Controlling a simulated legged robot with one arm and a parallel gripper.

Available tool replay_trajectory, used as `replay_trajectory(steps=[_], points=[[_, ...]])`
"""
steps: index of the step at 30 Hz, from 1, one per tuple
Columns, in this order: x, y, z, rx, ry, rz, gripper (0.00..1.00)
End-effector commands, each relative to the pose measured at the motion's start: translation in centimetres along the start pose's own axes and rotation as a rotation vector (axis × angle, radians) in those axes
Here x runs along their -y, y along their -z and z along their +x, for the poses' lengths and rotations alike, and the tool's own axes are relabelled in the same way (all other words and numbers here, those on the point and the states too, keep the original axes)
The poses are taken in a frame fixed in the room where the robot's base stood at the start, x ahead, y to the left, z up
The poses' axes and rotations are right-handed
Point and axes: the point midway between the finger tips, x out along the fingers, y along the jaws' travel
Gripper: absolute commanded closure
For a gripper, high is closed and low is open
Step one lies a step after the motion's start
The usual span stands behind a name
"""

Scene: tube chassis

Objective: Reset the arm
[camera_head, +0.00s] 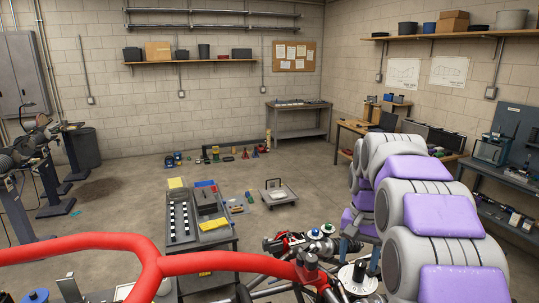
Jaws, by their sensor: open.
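My arm, with white-grey and purple links, rises from the bottom right and bends down at right of centre. My gripper (359,252) is at its lower end, pointing down, small and partly hidden by my links. Its fingers look apart, and I see nothing held between them. It is just right of the dark machine parts on the tube chassis. The red tube (215,262) of the chassis runs across the foreground.
A dark table (205,245) with a checkered strip and coloured trays stands left of centre. Several small tools lie on the floor near the back wall. Workbenches line the right wall. Open floor lies at middle left.

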Motion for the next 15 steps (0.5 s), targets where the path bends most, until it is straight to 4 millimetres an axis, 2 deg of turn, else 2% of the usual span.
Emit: replay_trajectory(steps=[1,8,15], points=[[-0.2,-1.7,0.7,0.003,-0.002,-0.021,0.37],[-1.4,-9.0,3.4,0.026,-0.011,-0.126,0.37],[-3.3,-16.9,7.6,0.051,-0.020,-0.234,0.37]])
